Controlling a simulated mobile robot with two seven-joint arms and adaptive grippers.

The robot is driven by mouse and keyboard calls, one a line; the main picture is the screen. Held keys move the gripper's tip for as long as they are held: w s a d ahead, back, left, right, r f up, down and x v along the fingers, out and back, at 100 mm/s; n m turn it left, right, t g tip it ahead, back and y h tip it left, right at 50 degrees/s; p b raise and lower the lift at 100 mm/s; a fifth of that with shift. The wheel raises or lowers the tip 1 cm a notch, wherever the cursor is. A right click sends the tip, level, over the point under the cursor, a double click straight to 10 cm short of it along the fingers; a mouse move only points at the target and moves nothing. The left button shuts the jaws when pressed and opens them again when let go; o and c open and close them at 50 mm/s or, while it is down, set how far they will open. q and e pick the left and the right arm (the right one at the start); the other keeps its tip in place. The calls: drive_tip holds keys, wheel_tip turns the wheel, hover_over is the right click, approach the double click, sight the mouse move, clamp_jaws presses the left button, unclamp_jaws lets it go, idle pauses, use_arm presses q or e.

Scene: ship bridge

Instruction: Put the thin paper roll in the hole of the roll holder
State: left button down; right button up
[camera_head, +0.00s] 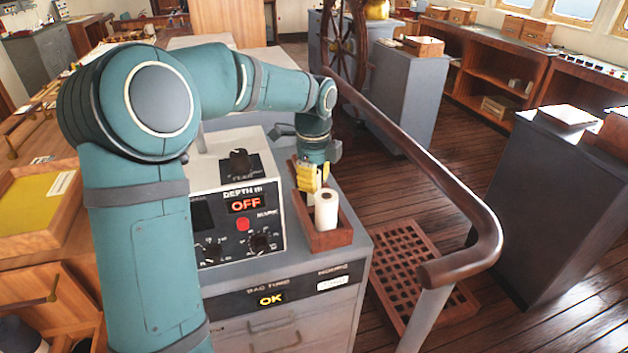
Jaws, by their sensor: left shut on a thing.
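A white paper roll (326,212) stands upright in the narrow wooden roll holder (330,240) on the grey console, near the holder's front end. My left gripper (315,178), with yellow finger pads, points down over the holder, right at and just behind the roll's top. It is shut on a thin paper roll, but the fingers hide the grip, and I cannot tell whether the visible roll is the held one. The holder's hole is not visible. My right gripper is out of view.
A depth recorder (243,225) with a lit OFF display stands close left of the holder. A curved wooden handrail (430,170) runs along the right. A wooden grating (410,262) lies on the floor. A ship's wheel (345,40) stands behind.

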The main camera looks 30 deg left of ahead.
use_arm(q)
drive_tip(key=c, duration=0.8)
unclamp_jaws()
drive_tip(key=shift+f, duration=0.1)
wheel_tip(320, 180, up, 12)
drive_tip(key=p, duration=0.3)
drive_tip(key=shift+r, duration=0.25)
